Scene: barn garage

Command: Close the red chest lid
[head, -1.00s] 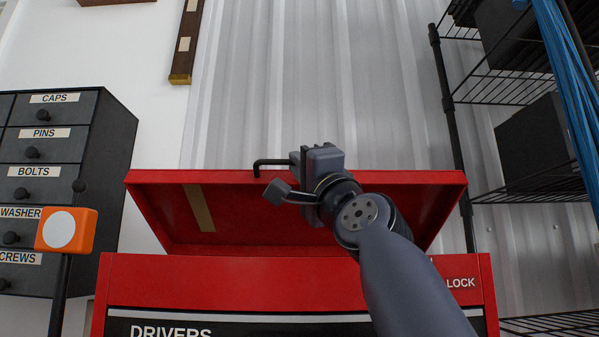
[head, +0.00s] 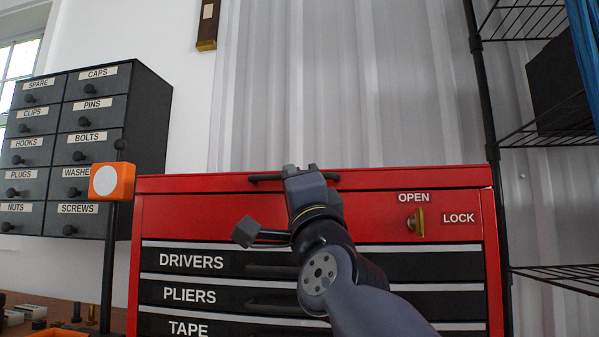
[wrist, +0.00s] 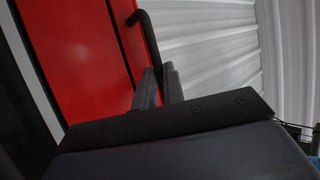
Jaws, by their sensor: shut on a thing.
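The red chest (head: 375,228) fills the lower middle of the head view. Its red lid (head: 410,178) is down at the chest's top edge, with a thin dark seam beneath; whether it is fully seated I cannot tell. My gripper (head: 303,170) is at the lid's front edge, shut on the black lid handle (head: 264,178). In the wrist view my fingers (wrist: 160,86) meet the handle bar (wrist: 143,32) beside a red surface. My gripper hides part of the handle. A brass key (head: 416,222) stands upright under the OPEN label, left of LOCK.
A dark labelled drawer cabinet (head: 150,120) stands at left, with an orange box with a white disc (head: 112,181) on a post before it. A black wire shelf rack (head: 540,135) stands at right. Small parts lie on a wooden bench (head: 110,318) at lower left.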

